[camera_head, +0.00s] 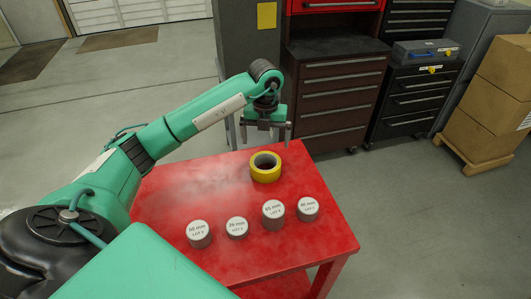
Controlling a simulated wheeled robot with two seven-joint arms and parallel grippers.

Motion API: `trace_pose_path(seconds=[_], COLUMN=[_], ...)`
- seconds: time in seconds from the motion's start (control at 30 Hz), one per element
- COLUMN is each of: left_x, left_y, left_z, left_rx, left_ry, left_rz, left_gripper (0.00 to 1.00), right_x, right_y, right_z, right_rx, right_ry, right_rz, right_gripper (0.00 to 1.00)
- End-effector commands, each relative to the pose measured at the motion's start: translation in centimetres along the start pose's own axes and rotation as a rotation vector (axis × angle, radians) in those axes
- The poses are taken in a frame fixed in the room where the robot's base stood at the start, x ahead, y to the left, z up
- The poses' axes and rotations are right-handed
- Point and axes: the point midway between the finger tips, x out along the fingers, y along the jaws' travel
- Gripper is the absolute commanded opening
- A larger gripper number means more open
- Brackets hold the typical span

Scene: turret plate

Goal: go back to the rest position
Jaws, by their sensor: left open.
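My left arm reaches in from the left, and its gripper (265,136) hangs above the far edge of the red table (170,205). The gripper is open, with its two fingers apart and nothing visible between them. A yellow ring (265,174) with a dark inner wall lies on the table just below and in front of the gripper, apart from it. My right gripper is not in view.
Several labelled cylinders stand in a row near the table's front: one marked 50 mm (199,234), a low one (237,228), a taller one (273,215) and one at right (308,209). Drawer cabinets (335,92) and cardboard boxes (492,108) stand beyond the table.

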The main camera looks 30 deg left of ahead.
Motion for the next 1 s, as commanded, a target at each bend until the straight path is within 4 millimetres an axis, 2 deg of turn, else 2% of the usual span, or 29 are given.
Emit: trace_pose_path(seconds=[0.2, 0.73, 0.83, 1.0], left_x=[-1.2, -1.4, -2.6, -5.8], left_y=[0.0, 0.0, 0.0, 0.0], left_z=[0.0, 0.0, 0.0, 0.0], left_rx=[0.000, 0.000, 0.000, 0.000], left_ry=[0.001, 0.001, 0.000, 0.001], left_rz=[0.000, 0.000, 0.000, 0.000], left_gripper=[1.00, 1.00, 1.00, 1.00], right_x=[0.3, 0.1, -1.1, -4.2], right_y=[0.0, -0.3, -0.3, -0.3], right_z=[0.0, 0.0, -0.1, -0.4], right_rx=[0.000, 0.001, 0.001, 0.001], right_ry=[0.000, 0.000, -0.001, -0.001], right_rz=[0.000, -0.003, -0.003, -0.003], right_gripper=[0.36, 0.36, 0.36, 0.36])
